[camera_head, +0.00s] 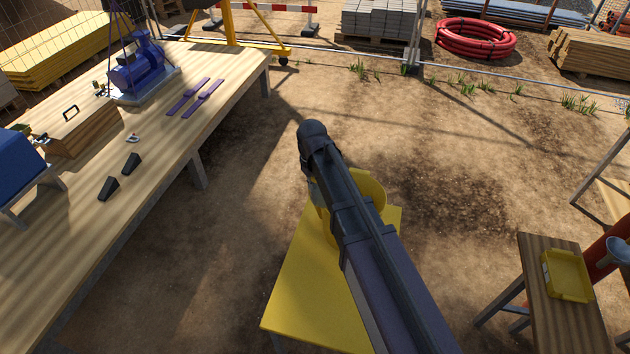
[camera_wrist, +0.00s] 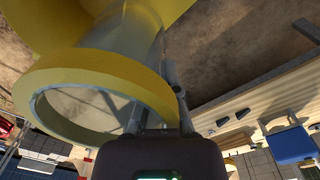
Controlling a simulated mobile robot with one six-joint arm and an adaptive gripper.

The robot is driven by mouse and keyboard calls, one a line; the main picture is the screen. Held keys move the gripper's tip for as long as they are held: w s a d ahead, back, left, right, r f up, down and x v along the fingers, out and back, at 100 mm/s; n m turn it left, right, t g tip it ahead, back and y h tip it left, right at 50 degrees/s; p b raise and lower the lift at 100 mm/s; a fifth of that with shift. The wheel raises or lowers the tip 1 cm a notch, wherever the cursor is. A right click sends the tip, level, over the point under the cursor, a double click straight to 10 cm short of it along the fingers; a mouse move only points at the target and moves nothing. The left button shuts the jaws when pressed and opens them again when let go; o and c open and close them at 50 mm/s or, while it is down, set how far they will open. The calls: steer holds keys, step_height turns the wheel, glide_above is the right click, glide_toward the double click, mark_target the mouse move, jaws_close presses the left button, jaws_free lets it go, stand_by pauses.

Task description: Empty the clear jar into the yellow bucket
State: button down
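The yellow bucket (camera_head: 372,187) stands on the yellow-topped stand (camera_head: 300,295), partly hidden behind my arm. It fills the upper left of the wrist view (camera_wrist: 45,25). The clear jar (camera_wrist: 135,32) is at my gripper (camera_wrist: 157,102), tilted close over the bucket. Its round grey-edged rim faces the wrist camera, and yellow shows in its wall. One finger is outside the wall and the other shows through the opening, so my gripper appears shut on the wall. The jar's contents cannot be made out.
A long wooden table (camera_head: 60,250) on the left holds a blue pump (camera_head: 137,68), a wooden box (camera_head: 90,125) and black wedges (camera_head: 120,178). A small table (camera_head: 560,325) at the right holds a yellow tray (camera_head: 567,277). Bare ground (camera_head: 460,190) lies between.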

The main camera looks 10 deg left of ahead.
stand_by(0.4)
steer(key=shift+w+d+f+g+y+b, duration=0.1)
steer(key=shift+w+d+g+y+b, duration=0.35)
steer(key=shift+w+d+g+y, duration=0.9)
steer(key=shift+d+g+y, duration=0.05)
steer(key=shift+y, duration=0.1)
step_height(320, 180, up, 2)
steer(key=shift+g+y, duration=0.8)
steer(key=shift+y, duration=0.1)
steer(key=shift+r+g+y, duration=0.3)
steer(key=shift+r+g, duration=0.1)
